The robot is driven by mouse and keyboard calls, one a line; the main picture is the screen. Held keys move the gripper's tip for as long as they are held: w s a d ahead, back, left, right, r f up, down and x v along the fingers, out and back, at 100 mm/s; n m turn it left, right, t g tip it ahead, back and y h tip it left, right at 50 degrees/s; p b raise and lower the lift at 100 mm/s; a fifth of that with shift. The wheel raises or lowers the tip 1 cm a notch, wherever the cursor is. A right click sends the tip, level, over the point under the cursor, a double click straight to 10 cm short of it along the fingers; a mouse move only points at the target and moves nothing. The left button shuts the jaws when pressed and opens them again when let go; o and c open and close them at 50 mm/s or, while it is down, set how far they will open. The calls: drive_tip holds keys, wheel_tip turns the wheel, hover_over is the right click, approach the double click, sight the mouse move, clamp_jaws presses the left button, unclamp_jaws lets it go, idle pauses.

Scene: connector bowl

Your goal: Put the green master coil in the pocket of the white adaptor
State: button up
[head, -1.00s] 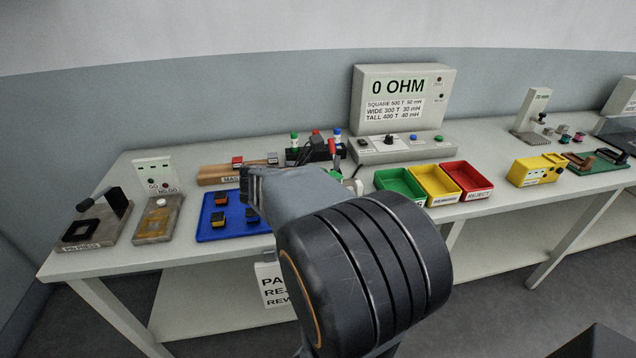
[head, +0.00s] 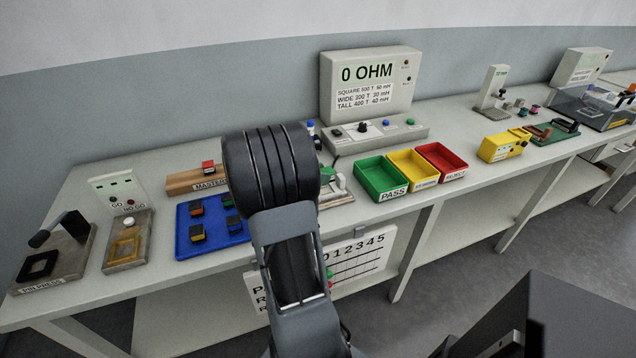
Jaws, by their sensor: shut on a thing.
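The wooden MASTER block (head: 185,182) stands on the bench left of my arm, with a red-topped coil on it. Its right part is hidden behind my arm. A small grey fixture (head: 336,192) shows just right of my arm. I cannot make out the white adaptor, or whether it belongs to this fixture.
A blue tray (head: 183,248) with several coils lies left of my arm. Green (head: 372,187), yellow (head: 403,163) and red (head: 440,152) bins stand right of it. The meter (head: 369,85) stands behind. The GO gauge (head: 118,190) and pin press (head: 62,258) are at the left.

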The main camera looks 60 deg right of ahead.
drive_tip(key=shift+w+d+f, duration=0.4)
drive_tip(key=shift+d+f, duration=0.05)
drive_tip(key=shift+f, duration=0.25)
drive_tip(key=f, duration=0.3)
drive_tip(key=shift+w+d, duration=0.1)
drive_tip(key=shift+d, duration=0.1)
drive_tip(key=shift+f, duration=0.2)
drive_tip(key=shift+f+b, duration=0.3)
drive_tip(key=shift+f, duration=0.05)
drive_tip(key=shift+a+f, duration=0.1)
drive_tip(key=o, duration=0.9)
drive_tip(key=shift+c, duration=0.2)
